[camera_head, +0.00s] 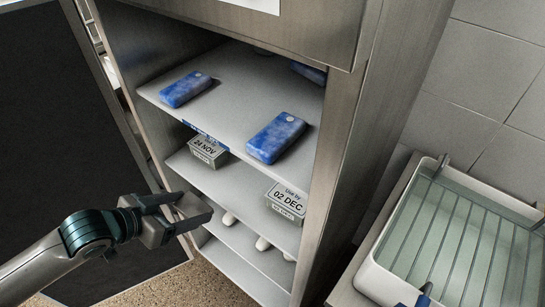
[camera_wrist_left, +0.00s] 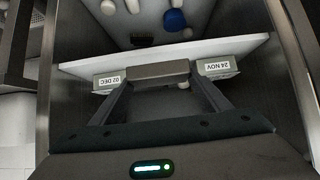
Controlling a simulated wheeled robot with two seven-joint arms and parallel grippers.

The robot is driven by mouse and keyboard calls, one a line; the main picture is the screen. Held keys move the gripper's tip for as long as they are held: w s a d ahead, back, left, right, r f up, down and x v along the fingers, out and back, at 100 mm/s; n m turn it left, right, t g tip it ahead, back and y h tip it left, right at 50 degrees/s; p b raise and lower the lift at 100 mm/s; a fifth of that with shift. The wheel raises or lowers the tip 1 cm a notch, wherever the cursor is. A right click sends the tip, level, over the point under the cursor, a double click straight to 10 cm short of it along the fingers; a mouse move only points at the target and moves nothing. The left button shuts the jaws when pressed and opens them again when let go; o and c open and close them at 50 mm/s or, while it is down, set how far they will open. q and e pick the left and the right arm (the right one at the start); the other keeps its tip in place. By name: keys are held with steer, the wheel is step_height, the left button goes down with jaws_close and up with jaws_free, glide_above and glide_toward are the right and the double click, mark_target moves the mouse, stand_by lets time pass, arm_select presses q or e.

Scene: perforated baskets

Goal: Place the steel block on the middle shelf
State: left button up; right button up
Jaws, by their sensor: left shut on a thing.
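My left gripper (camera_head: 192,209) is at the front of the open cabinet, by the middle shelf (camera_head: 236,183). It is shut on the steel block (camera_wrist_left: 158,70), a grey bar lying across between the fingertips in the left wrist view. In the head view the fingers largely hide the block. The middle shelf holds a 24 NOV box (camera_head: 209,150) at its left and a 02 DEC box (camera_head: 286,202) at its right. In the left wrist view, the block appears between the 02 DEC box (camera_wrist_left: 110,81) and the 24 NOV box (camera_wrist_left: 217,67). My right gripper is out of view.
Two blue packs (camera_head: 186,89) and (camera_head: 276,137) lie on the upper shelf (camera_head: 235,95). White items stand on the lower shelf (camera_head: 255,250). The cabinet's right side wall (camera_head: 335,170) and open dark door (camera_head: 60,130) flank the opening. A white basin (camera_head: 385,285) stands at right.

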arm_select(q)
steer(key=shift+w+r, duration=0.15)
steer(key=shift+w+d+r, duration=0.1)
steer(key=shift+w+d, duration=0.25)
steer(key=shift+w, duration=0.1)
steer(key=w+d+p, duration=0.2)
steer(key=w+d, duration=0.1)
steer(key=w, duration=0.2)
steer(key=w+d+f+p, duration=0.1)
steer(key=w+d+p, duration=0.1)
steer(key=w, duration=0.3)
steer(key=w+d+f+p, duration=0.1)
steer(key=w+d+p, duration=0.1)
steer(key=w+d, duration=0.3)
steer(key=shift+w+d, duration=0.1)
steer(key=shift+w, duration=0.05)
steer(key=shift+f+p, duration=0.35)
steer(key=shift+f, duration=0.3)
